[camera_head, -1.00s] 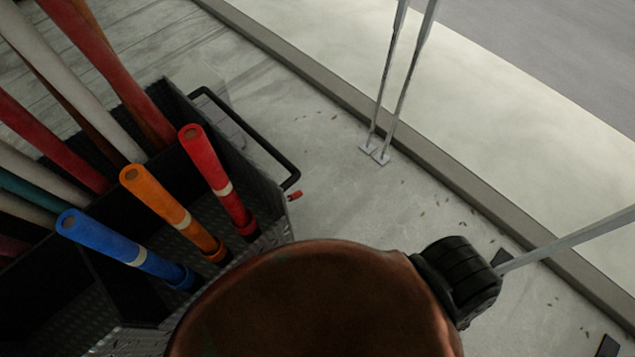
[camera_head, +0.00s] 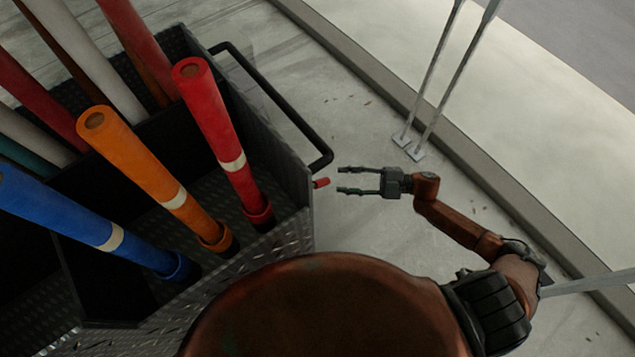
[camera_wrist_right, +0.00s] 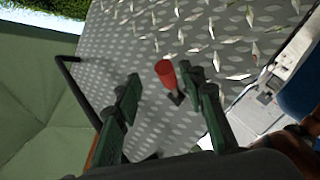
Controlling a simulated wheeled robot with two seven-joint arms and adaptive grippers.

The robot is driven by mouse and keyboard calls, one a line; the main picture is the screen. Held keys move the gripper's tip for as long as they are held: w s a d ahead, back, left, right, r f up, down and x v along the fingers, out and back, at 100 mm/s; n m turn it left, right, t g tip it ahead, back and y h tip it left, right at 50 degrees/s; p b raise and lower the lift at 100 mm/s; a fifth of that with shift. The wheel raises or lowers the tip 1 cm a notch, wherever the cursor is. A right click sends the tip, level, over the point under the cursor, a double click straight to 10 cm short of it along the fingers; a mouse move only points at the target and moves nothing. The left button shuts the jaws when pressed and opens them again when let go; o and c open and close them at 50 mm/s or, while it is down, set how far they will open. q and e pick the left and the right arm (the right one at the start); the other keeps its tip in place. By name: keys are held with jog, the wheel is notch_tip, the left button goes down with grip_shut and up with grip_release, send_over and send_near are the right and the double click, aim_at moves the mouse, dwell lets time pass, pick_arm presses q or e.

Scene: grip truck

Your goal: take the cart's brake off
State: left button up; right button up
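The cart (camera_head: 297,205) is a dark diamond-plate box on the left of the head view. Its brake lever has a small red grip (camera_head: 321,183) that sticks out at the cart's right corner, below the black push handle (camera_head: 270,95). My right gripper (camera_head: 346,180) is open and empty, its fingers pointing left at the red grip, a short gap away in the head view. In the right wrist view the red grip (camera_wrist_right: 165,73) shows between and beyond the two fingertips (camera_wrist_right: 162,85), closer to the right finger. My left gripper is not in view.
Red (camera_head: 213,115), orange (camera_head: 150,170) and blue (camera_head: 90,225) rolls stand tilted in the cart, with more rolls behind. Thin metal stands (camera_head: 437,90) are on the floor near the curb. The floor right of the cart is otherwise clear.

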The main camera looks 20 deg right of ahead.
aim_at(328, 183)
jog(key=shift+s+a+r+n+g+y, duration=0.15)
jog(key=shift+s+a+r+n+g, duration=0.15)
jog(key=shift+a, duration=0.2)
jog(key=shift+s+a+r+n+g+y, duration=0.2)
jog(key=shift+a+r+n+g, duration=0.1)
jog(key=shift+a+g, duration=0.15)
jog(key=x, duration=0.6)
jog(key=shift+w+d, duration=0.1)
jog(key=shift+w+a, duration=0.1)
jog(key=shift+a, duration=0.2)
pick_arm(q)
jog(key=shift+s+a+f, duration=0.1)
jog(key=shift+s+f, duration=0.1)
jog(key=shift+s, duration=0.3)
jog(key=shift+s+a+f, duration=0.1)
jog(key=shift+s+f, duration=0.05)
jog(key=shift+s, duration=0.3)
pick_arm(e)
jog(key=shift+a, duration=0.15)
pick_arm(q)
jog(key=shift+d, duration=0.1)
pick_arm(e)
grip_shut()
jog(key=shift+t, duration=0.25)
